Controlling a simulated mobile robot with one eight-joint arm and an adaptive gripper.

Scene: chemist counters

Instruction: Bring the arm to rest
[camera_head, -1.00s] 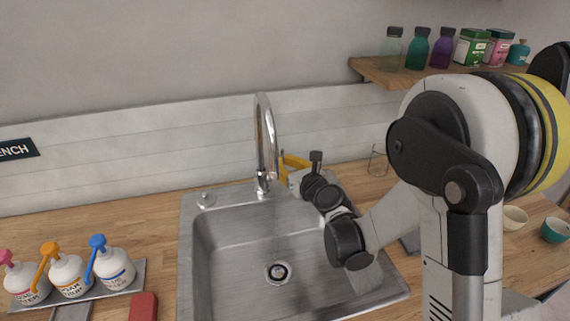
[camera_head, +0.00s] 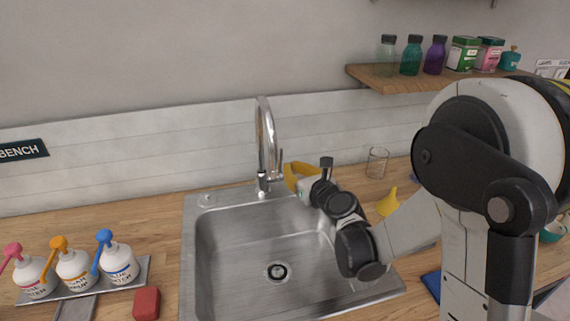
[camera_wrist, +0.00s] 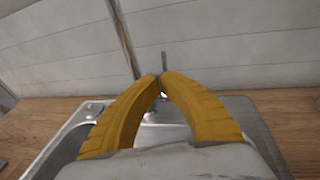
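My gripper (camera_head: 298,172) is over the back edge of the sink, just right of the faucet (camera_head: 267,135) in the head view. In the wrist view its two yellow fingers (camera_wrist: 161,80) arch inward and their tips meet, with nothing seen held between them. A thin dark upright piece shows just behind the tips, and I cannot tell whether they touch it. My arm reaches in from the right over the sink's right side. The steel sink (camera_head: 215,270) is empty apart from its drain.
A tray (camera_head: 140,270) with several wash bottles and a red block (camera_head: 146,303) lie left of the sink. A glass beaker (camera_head: 377,162) and a yellow object (camera_head: 387,203) stand to the right. A wooden shelf (camera_head: 375,80) with bottles and tins hangs at upper right.

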